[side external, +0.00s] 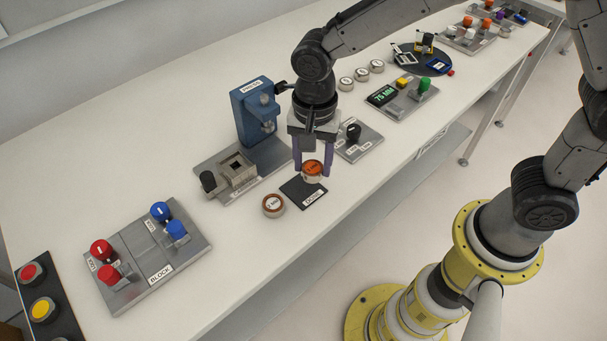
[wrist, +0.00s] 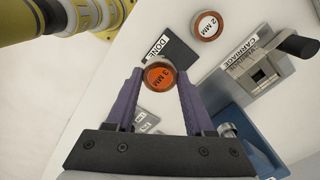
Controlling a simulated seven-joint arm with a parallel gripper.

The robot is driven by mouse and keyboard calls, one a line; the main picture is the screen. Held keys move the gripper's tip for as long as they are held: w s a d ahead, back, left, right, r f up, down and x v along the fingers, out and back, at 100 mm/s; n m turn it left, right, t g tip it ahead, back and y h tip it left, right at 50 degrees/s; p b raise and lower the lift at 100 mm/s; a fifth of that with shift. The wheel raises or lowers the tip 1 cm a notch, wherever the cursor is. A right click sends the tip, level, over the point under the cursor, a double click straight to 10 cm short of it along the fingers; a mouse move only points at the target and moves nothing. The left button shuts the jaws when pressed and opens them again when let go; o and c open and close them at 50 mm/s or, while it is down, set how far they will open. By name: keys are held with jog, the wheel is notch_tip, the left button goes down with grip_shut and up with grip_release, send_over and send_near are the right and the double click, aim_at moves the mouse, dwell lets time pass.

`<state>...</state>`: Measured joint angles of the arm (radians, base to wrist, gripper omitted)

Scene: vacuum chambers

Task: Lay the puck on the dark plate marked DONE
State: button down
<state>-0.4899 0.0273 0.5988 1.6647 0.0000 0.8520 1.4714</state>
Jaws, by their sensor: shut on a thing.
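In the wrist view the puck (wrist: 159,77) reads "3 MM". My gripper (side external: 312,172) points down with its purple fingers on either side of the puck, shut on it. The wrist view shows both fingertips of my gripper (wrist: 159,76) against its sides. The dark plate (side external: 303,194) marked DONE lies under and just in front of the puck; in the wrist view the plate (wrist: 176,50) is partly covered by it. I cannot tell whether the puck touches the plate.
Another puck (side external: 273,205), marked "2 MM" in the wrist view (wrist: 207,25), sits left of the plate. The carriage fixture (side external: 236,172) and blue press (side external: 255,110) stand behind to the left. A black-knobbed panel (side external: 358,140) is to the right. The table's front edge is close.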

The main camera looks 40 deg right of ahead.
aim_at(303, 189)
jog(key=shift+w+a+f, duration=0.3)
jog(key=shift+w+f, duration=0.3)
jog(key=shift+f, duration=0.15)
jog(key=shift+w+a+f, duration=0.1)
jog(key=shift+f, duration=0.8)
jog(key=shift+w+a+f, duration=0.1)
jog(key=shift+f, duration=0.8)
jog(key=shift+f, duration=0.15)
jog(key=shift+c, duration=1.4)
grip_release()
jog(key=shift+d, duration=0.1)
notch_tip(303, 189, up, 11)
jog(key=shift+r, duration=0.65)
